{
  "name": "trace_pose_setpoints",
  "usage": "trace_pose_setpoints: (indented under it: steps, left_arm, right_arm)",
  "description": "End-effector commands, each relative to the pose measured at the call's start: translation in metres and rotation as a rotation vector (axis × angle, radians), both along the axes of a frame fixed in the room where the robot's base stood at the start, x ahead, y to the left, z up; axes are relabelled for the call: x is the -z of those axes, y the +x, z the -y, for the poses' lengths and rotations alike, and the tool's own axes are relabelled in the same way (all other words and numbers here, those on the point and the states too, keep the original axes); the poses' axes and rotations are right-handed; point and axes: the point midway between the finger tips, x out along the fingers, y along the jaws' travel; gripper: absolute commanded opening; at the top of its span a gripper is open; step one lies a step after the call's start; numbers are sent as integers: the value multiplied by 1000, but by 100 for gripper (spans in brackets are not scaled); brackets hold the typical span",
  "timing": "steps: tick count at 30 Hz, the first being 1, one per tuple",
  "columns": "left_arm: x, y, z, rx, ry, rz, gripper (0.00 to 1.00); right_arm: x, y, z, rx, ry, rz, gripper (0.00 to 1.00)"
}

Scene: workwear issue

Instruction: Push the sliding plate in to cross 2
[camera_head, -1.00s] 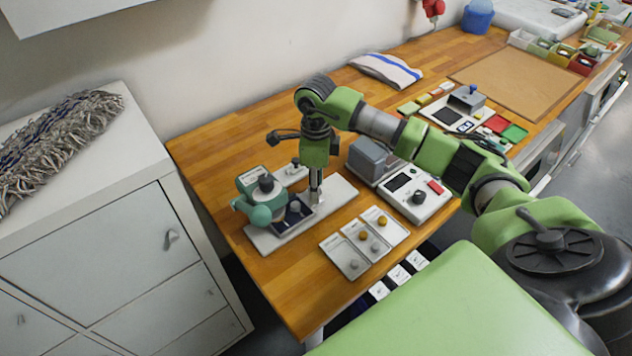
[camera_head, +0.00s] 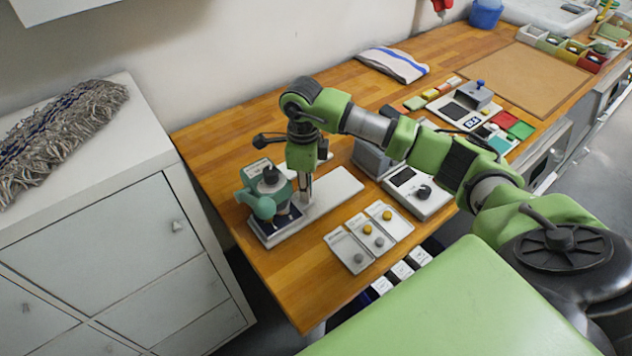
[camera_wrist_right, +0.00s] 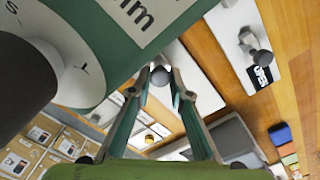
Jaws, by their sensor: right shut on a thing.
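The teal bench device (camera_head: 262,192) with a dark knob on top stands on a long white base (camera_head: 336,190). The dark sliding plate (camera_head: 287,216) lies on this base, mostly under the device's head. My right gripper (camera_head: 304,196) points down over the base, right beside the head. In the right wrist view its fingertips (camera_wrist_right: 160,77) are shut on a small grey round knob (camera_wrist_right: 160,75); the plate beneath is largely hidden there. I cannot make out cross 2 or any other cross mark. My left gripper is in neither view.
Three white panels (camera_head: 350,251) with orange and grey knobs lie in front of the base. A white control box (camera_head: 421,194) with a black dial stands to the right, beside a grey box (camera_head: 373,158). A striped cloth (camera_head: 392,64) lies behind. The wood is bare at the front left.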

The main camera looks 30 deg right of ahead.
Motion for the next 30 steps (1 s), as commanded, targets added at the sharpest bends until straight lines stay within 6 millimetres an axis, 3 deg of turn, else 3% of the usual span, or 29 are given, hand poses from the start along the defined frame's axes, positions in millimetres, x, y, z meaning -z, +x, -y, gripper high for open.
trace_pose_setpoints:
  steps: [8,9,10,22,26,30]
  left_arm:
    - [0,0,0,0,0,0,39]
    - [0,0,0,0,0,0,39]
    - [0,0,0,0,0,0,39]
    - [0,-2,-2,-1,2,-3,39]
    - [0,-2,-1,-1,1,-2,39]
    - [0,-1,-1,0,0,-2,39]
  right_arm:
    - [-1,0,-7,-5,11,1,0]
    - [-1,0,-7,-5,11,3,29]
    - [-1,0,-7,-5,11,3,36]
    - [-5,0,-4,-3,6,2,36]
    - [-21,1,-5,-3,7,4,36]
    - [-51,2,-5,-4,6,7,36]
